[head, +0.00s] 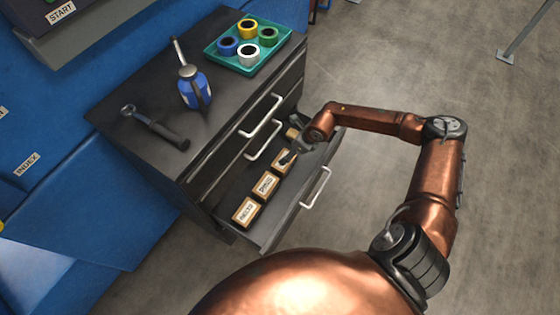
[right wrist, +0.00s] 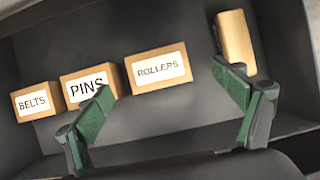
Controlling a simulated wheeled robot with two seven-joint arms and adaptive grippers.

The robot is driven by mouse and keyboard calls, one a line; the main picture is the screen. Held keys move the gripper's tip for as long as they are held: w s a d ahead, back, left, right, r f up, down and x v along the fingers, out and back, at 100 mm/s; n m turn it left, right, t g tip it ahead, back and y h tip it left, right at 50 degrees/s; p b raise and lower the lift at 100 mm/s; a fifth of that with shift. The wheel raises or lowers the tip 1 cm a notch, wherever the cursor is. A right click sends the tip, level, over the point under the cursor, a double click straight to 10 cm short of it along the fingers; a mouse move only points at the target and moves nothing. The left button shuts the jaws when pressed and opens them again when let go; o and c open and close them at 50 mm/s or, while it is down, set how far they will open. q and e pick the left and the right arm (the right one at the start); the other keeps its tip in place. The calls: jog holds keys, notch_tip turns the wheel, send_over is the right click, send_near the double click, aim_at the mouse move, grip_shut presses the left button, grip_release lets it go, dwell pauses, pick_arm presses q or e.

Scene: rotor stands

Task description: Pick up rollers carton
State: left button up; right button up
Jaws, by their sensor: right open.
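The rollers carton (right wrist: 158,70) is a small brown box with a white ROLLERS label, standing in the open drawer. In the head view the rollers carton (head: 281,160) is partly hidden by my right gripper (head: 291,154). In the right wrist view my right gripper (right wrist: 168,90) is open and empty, and the carton shows between its two green-padded fingers, nearer the left one. I cannot tell how far above it the fingers are. My left gripper is not in view.
The pins carton (right wrist: 88,88) and belts carton (right wrist: 35,102) stand left of the rollers carton. A plain tan block (right wrist: 235,44) lies to its right, close to a finger. The drawer (head: 278,228) walls surround them. A cabinet top (head: 140,90) holds a tray, bottle and wrench.

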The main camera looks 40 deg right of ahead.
jog(key=b, duration=0.2)
send_over(290, 162)
notch_tip(290, 162, down, 5)
jog(key=shift+r, duration=0.1)
jog(key=shift+f+b, duration=0.35)
jog(key=shift+b, duration=0.05)
jog(key=shift+b+x, duration=0.5)
jog(key=shift+x, duration=0.7)
jog(key=b+x, duration=0.2)
jog(key=x, duration=0.3)
jog(key=shift+s+a+f+b, duration=0.1)
jog(key=shift+s+a+b, duration=0.05)
jog(key=shift+s+b, duration=0.2)
jog(key=shift+w, duration=0.1)
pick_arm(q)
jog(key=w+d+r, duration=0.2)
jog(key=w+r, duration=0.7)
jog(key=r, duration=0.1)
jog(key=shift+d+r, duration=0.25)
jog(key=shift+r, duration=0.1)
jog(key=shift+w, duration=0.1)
pick_arm(e)
jog(key=shift+c, duration=0.5)
jog(key=c, duration=1)
jog(key=shift+c, duration=0.4)
